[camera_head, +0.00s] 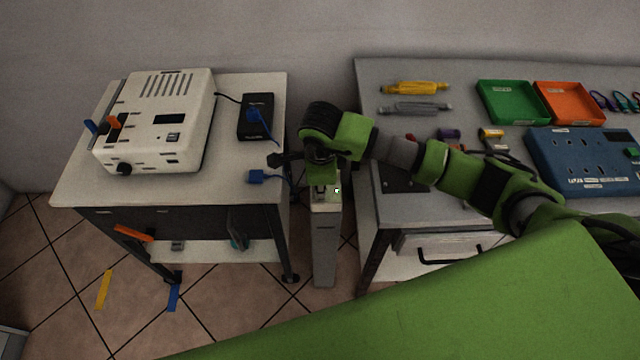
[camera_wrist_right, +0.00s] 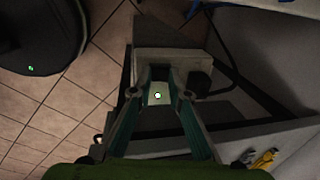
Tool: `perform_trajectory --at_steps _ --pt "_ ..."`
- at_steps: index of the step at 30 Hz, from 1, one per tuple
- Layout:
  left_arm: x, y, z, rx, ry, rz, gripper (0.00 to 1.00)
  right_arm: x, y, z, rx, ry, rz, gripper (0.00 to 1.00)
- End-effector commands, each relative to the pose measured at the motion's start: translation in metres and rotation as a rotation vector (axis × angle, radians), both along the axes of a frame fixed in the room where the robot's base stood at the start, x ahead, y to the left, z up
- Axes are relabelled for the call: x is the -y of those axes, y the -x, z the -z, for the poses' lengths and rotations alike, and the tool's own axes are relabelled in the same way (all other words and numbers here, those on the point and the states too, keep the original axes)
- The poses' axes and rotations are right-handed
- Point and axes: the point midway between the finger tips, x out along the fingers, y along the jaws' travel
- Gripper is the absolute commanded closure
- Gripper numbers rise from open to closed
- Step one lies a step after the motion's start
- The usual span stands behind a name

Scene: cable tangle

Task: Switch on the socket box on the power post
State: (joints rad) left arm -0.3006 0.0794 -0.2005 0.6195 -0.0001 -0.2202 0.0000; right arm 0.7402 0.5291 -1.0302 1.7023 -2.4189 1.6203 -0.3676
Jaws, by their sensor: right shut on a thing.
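The grey power post (camera_head: 324,250) stands in the gap between the two tables. The pale socket box (camera_head: 326,193) on its top is partly covered by my right arm in the head view. A small green-white light shows on it. In the right wrist view, the socket box (camera_wrist_right: 170,62) lies just past my right gripper (camera_wrist_right: 160,76). Its teal fingers are narrowly apart, shut on part of the box around the bright light. The exact contact is hard to see. A dark plug (camera_wrist_right: 200,83) sits beside the fingers. My left gripper is not in view.
The right table (camera_head: 372,85) holds a green tray (camera_head: 512,101), an orange tray (camera_head: 570,103) and a blue socket panel (camera_head: 580,160). The gap around the post is narrow.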

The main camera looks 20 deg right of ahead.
Motion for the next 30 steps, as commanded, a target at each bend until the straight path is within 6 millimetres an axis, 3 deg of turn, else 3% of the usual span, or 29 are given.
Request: perform_trajectory --at_steps 6,7,19,23,30 --pt "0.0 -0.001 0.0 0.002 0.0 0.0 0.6 0.001 -0.001 -0.001 0.001 0.0 0.001 1.0" --pt "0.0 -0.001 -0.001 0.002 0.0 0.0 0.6 0.001 -0.001 -0.001 0.001 0.0 0.001 0.76" --pt "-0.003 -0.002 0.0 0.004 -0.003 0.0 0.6 0.0 0.0 -0.005 0.0 -0.001 0.0 0.76" --pt "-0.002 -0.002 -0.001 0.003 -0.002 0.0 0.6 -0.001 0.002 -0.022 0.003 -0.001 -0.002 0.76" --pt "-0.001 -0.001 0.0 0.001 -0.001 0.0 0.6 -0.003 0.01 -0.073 0.004 0.0 -0.002 0.76"
